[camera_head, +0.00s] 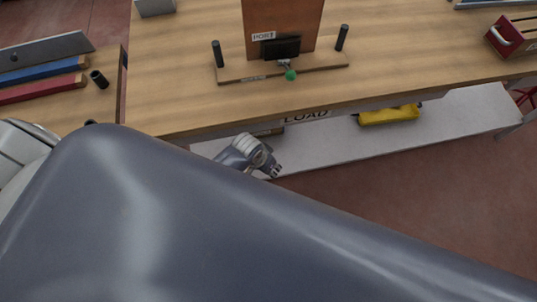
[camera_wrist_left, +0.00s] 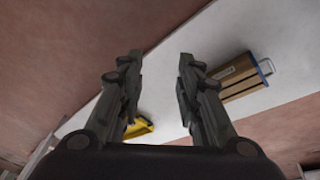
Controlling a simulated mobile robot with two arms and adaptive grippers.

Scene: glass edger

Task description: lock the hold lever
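The lever with a green ball knob (camera_head: 290,75) sits at the front of a wooden fixture board (camera_head: 233,73) on the bench. It hangs below a black block (camera_head: 280,47) at the foot of an upright brown panel (camera_head: 283,18) marked PORT. My left gripper (camera_head: 275,171) is below and in front of the bench edge, well apart from the lever. In the left wrist view its two fingers (camera_wrist_left: 160,62) are spread with nothing between them. The lever does not show in that view. My right gripper is not in view.
Two black posts (camera_head: 217,54) (camera_head: 342,38) flank the panel. The bench front (camera_head: 306,115) reads LOAD. A lower white shelf (camera_head: 450,118) holds a yellow item (camera_head: 389,114) and a wooden box (camera_wrist_left: 240,78). A red box (camera_head: 512,36) stands at right. My arm hides the foreground.

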